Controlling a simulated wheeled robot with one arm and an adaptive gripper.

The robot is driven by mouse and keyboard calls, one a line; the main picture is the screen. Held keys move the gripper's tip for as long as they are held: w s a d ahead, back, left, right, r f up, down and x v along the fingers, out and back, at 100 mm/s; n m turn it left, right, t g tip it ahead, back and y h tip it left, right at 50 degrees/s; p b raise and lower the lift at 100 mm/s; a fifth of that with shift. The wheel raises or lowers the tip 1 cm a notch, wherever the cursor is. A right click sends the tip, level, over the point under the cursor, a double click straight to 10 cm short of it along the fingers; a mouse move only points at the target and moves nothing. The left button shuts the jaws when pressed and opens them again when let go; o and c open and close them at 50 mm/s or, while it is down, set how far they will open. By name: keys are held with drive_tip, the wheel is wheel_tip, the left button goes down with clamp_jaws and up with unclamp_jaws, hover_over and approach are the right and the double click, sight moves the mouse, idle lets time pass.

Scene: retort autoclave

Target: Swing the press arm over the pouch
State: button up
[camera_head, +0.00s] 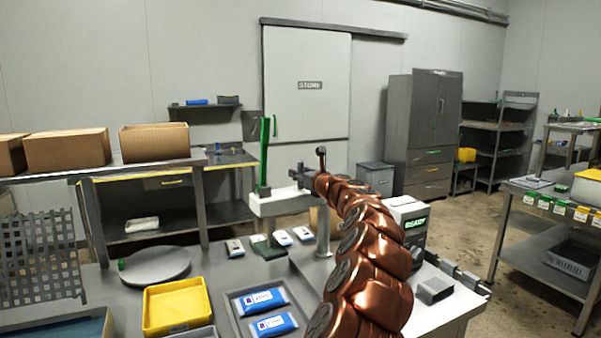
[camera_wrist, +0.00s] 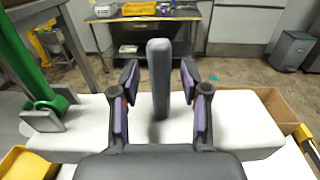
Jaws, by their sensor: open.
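The press arm (camera_head: 279,203) is a pale horizontal beam on a grey post (camera_head: 323,232), with a tall green lever (camera_head: 265,155) at its left end. In the wrist view the white beam (camera_wrist: 245,118) crosses below my gripper, and a grey upright peg (camera_wrist: 158,72) rises from it. My gripper (camera_wrist: 159,84) is open, its purple-padded fingers on either side of the peg with gaps visible. In the head view my gripper (camera_head: 303,176) is above the beam, partly hidden by my copper arm. Small white-and-blue pouches (camera_head: 283,238) lie on the table below; which one is meant, I cannot tell.
A tray (camera_head: 231,312) with blue pouches, a yellow bin (camera_head: 176,306) and a round grey plate (camera_head: 155,266) are at the front left. A box marked READY (camera_head: 411,222) stands behind my arm. A cardboard box (camera_wrist: 262,103) shows beyond the beam in the wrist view.

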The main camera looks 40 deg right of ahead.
drive_tip(key=shift+w+d, duration=0.1)
drive_tip(key=shift+w, duration=0.15)
clamp_jaws()
idle(0.4)
